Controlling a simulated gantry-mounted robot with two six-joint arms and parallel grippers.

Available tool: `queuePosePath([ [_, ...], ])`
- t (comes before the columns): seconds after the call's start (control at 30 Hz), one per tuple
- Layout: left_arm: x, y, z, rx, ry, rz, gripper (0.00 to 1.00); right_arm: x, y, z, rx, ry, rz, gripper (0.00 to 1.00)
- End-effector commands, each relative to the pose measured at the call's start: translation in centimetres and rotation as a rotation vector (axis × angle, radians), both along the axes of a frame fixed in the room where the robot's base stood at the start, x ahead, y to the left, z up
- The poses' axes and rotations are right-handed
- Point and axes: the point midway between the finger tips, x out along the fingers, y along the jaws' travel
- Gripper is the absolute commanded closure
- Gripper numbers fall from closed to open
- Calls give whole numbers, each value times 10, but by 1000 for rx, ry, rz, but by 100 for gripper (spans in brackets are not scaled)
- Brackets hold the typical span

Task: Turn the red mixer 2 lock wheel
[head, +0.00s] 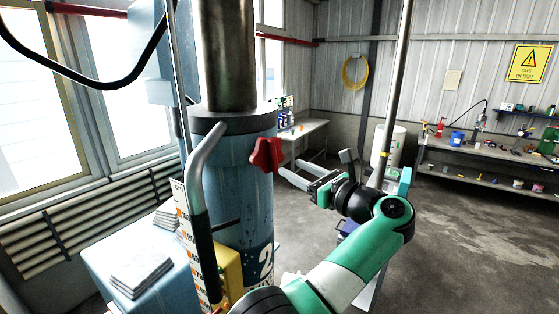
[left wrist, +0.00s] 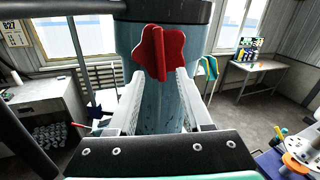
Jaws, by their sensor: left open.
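The red lock wheel (head: 266,155) is a lobed knob on the side of the blue mixer column (head: 232,185), which bears a white number 2. In the left wrist view the wheel (left wrist: 158,52) faces me, with a raised vertical rib down its middle. My left gripper (head: 281,171) is open and empty, its fingers pointing at the wheel. In the left wrist view its two fingertips (left wrist: 159,74) flank the wheel's lower part, one on each side. I cannot tell whether they touch it. The right gripper is not in view.
A grey bent pipe handle (head: 205,150) stands in front of the column at left. A blue-topped table with a paper stack (head: 141,270) is at lower left. A workbench (head: 480,160) stands far right. Open floor (head: 460,250) lies to the right.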

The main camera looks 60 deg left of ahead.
Motion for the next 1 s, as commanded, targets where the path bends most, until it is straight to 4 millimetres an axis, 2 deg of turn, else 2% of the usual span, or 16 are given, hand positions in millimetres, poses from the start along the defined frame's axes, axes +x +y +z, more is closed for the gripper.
queuePosePath([
  [0.1, -6, 28, 4, 0, 0, 4, 50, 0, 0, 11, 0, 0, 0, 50],
  [0.3, -11, 60, 3, 2, 1, 2, 50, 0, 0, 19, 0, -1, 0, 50],
  [0.43, -11, 68, 1, 1, 1, 0, 50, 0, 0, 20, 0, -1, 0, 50],
  [0.67, -11, 68, 1, 1, 0, 0, 50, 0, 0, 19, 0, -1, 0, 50],
  [0.93, -11, 68, 1, 1, 0, 0, 99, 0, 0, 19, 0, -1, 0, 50],
  [1.0, -12, 68, 1, 2, 0, 0, 100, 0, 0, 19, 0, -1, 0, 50],
])
